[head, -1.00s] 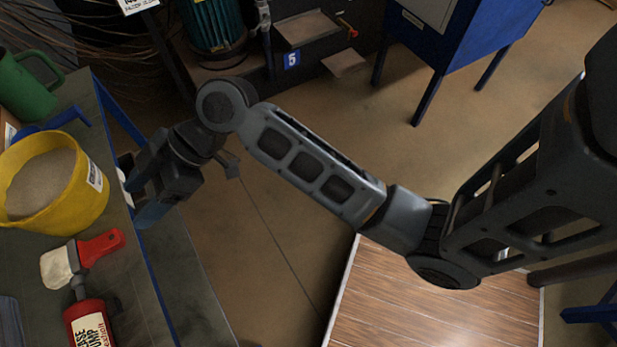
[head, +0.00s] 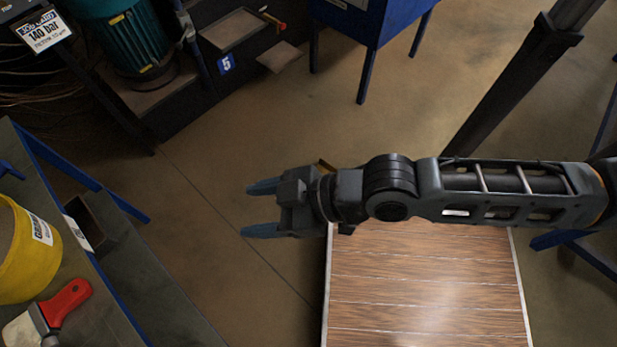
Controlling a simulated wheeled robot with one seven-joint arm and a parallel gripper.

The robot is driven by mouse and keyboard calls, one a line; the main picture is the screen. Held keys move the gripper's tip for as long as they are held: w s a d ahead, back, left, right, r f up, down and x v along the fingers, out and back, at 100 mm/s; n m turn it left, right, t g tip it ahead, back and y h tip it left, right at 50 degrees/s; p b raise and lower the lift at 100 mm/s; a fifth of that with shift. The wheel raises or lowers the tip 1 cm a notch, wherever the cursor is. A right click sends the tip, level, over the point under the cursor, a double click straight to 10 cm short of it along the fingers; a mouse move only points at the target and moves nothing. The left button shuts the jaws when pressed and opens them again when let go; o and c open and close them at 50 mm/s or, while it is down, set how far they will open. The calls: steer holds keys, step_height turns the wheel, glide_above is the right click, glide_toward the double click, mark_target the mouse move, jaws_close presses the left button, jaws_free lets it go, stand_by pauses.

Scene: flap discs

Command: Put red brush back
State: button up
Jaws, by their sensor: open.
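The red brush (head: 55,308) lies on the grey bench top (head: 105,322) at the lower left. It has a red handle and pale bristles, and its lower part is cut off by the frame edge. My gripper (head: 246,209) is open and empty, with its two fingers pointing left. It is over the open floor, to the right of the bench and well apart from the brush.
A yellow bucket (head: 25,255) stands behind the brush on the bench. A dark holder with a white label (head: 78,226) is at the bench edge. A wood-topped surface (head: 425,290) is below my arm. A blue cabinet (head: 360,25) stands at the back. Floor between is clear.

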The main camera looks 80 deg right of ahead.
steer(key=s+r+t, duration=0.2)
steer(key=s+r, duration=0.7)
steer(key=shift+s+d+r+m+h, duration=0.15)
steer(key=shift+s+r+m+h, duration=0.15)
steer(key=shift+r+m, duration=0.1)
